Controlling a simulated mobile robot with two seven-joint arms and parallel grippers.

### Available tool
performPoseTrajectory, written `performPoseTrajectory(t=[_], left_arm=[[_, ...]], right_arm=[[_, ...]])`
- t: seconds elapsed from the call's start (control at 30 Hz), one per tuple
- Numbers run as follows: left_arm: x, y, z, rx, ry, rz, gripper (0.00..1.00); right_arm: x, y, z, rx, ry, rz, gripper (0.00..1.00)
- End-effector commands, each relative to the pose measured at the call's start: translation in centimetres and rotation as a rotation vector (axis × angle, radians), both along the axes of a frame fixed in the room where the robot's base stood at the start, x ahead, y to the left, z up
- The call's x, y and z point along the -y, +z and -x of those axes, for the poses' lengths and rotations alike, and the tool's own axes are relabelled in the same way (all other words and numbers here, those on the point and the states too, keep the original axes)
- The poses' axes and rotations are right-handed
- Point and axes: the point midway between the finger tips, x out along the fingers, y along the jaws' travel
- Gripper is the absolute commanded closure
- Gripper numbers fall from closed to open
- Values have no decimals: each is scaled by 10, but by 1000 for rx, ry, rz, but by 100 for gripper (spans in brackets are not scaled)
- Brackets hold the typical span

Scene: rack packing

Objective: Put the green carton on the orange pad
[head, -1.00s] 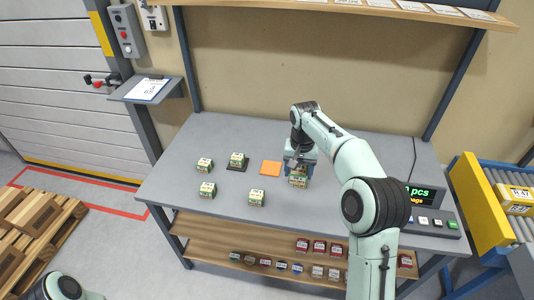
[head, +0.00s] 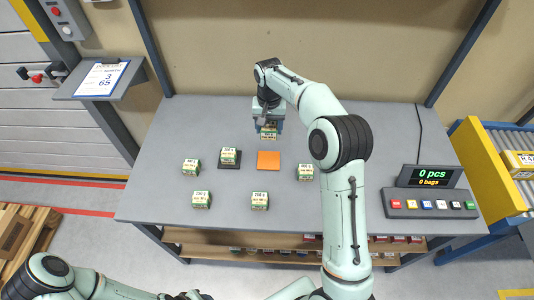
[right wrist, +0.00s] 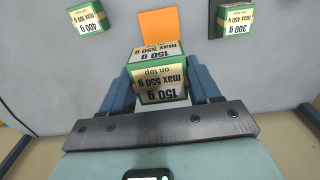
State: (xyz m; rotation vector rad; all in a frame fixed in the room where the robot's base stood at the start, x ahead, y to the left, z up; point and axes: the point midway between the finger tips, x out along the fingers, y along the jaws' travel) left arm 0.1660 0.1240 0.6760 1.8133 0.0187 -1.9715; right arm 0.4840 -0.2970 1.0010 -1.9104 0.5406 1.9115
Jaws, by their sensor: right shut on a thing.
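My right gripper (head: 268,122) is shut on a green carton (head: 268,134) with a cream label. In the right wrist view the carton (right wrist: 160,80) sits between the blue fingers (right wrist: 162,92), its label reading 150 g, max 550 g on top. The orange pad (head: 268,160) lies bare on the table, just in front of the held carton in the head view. The pad also shows in the right wrist view (right wrist: 159,24), beyond the carton, which hides part of it. I cannot tell how high the carton is held. My left gripper is out of view.
Similar cartons stand left of the pad (head: 191,167), on a dark pad (head: 230,166), in front (head: 201,200), (head: 260,201) and to the right (head: 305,173). A display and button console (head: 430,202) stands at the table's right. The table's back left is clear.

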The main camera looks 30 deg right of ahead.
Motion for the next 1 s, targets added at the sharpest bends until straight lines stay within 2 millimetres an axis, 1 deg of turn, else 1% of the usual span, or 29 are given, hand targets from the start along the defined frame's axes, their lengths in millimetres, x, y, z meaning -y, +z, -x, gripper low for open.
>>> performPoseTrajectory(t=[0.03,0.1,0.2,0.33,0.4,0.67,0.8,0.87,1.0], left_arm=[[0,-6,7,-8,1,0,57],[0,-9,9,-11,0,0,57],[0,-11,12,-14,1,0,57],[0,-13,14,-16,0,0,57],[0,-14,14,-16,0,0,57],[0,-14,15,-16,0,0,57],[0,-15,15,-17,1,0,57],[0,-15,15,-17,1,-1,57],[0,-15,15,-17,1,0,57]], right_arm=[[0,-20,3,-8,0,0,73],[0,-39,3,-8,0,0,73],[0,-64,2,-6,-1,1,73],[0,-91,1,-3,0,1,73],[0,-100,0,-1,-1,-1,73],[0,-119,0,-1,0,-1,73],[0,-141,0,-2,0,0,73],[0,-148,0,0,0,0,73],[0,-151,-1,2,0,0,73]])
